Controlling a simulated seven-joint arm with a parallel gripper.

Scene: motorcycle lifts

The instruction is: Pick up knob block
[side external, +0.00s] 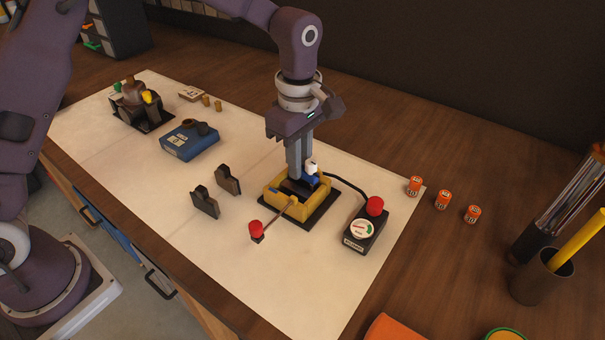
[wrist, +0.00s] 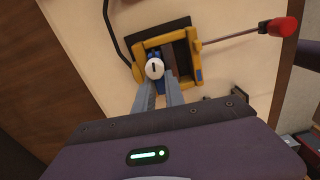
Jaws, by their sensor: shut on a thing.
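The knob block is a small blue block with a round white knob on top (wrist: 155,69). It sits inside the yellow frame of a small lift (wrist: 184,41), towards one side of the opening. In the side view the white knob (side external: 311,168) shows beside my fingertips, at the back of the yellow frame (side external: 270,197). My gripper (side external: 299,175) points down into the frame, its fingers shut on the knob block. In the wrist view the two fingers (wrist: 160,90) reach the block from below. The fingertips' exact contact is partly hidden.
A red-tipped lever (side external: 257,231) sticks out from the frame. A hose joins the lift to a gauge box (side external: 362,232). Two dark brackets (side external: 205,203), a blue box (side external: 190,140) and a dark fixture (side external: 143,106) stand left. Orange cylinders (side external: 442,199) stand right. The front mat is clear.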

